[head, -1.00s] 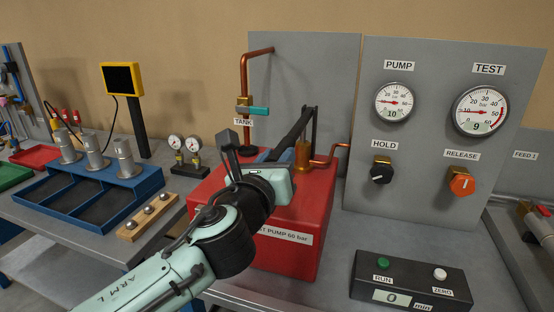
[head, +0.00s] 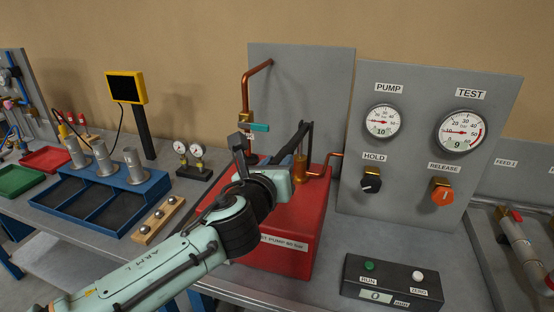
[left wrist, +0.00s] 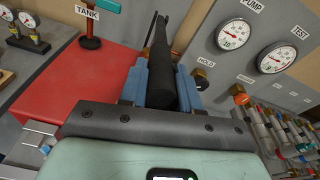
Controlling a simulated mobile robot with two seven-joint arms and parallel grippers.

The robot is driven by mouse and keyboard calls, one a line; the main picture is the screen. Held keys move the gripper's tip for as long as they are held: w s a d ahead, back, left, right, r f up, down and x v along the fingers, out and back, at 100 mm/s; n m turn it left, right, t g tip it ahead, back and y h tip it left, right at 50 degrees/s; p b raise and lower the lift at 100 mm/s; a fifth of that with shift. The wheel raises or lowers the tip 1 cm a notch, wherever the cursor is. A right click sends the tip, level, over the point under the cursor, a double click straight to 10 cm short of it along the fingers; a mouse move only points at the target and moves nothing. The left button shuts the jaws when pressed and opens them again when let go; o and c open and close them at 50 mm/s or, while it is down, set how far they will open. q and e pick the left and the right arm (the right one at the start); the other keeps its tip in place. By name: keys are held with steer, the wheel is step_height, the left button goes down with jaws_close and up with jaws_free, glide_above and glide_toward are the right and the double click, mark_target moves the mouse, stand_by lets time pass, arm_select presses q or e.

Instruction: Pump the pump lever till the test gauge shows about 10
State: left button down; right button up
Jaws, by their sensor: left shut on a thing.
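The red pump box (head: 290,250) stands on the bench, with the dark pump lever (head: 291,142) slanting down to the left from its brass post. My left gripper (left wrist: 162,85) has its blue fingers closed around the black lever grip, which also shows in the left wrist view (left wrist: 161,72). In the head view my wrist hides the grip end. The TEST gauge (head: 460,132) has a digital figure of 9. The PUMP gauge (head: 382,122) shows 10. My right gripper is in neither view.
The HOLD knob (head: 371,182) and orange RELEASE knob (head: 442,193) sit below the gauges. A copper pipe with a teal-handled TANK valve (head: 259,128) rises behind the pump. A RUN/ZERO box (head: 390,283) stands at front right. A blue tray (head: 75,210) lies left.

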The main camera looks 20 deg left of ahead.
arm_select(q)
steer(key=c, duration=0.8)
jaws_free()
steer(key=shift+s, duration=0.15)
steer(key=s+r, duration=0.2)
steer(key=s, duration=1.1)
steer(key=shift+a, duration=0.2)
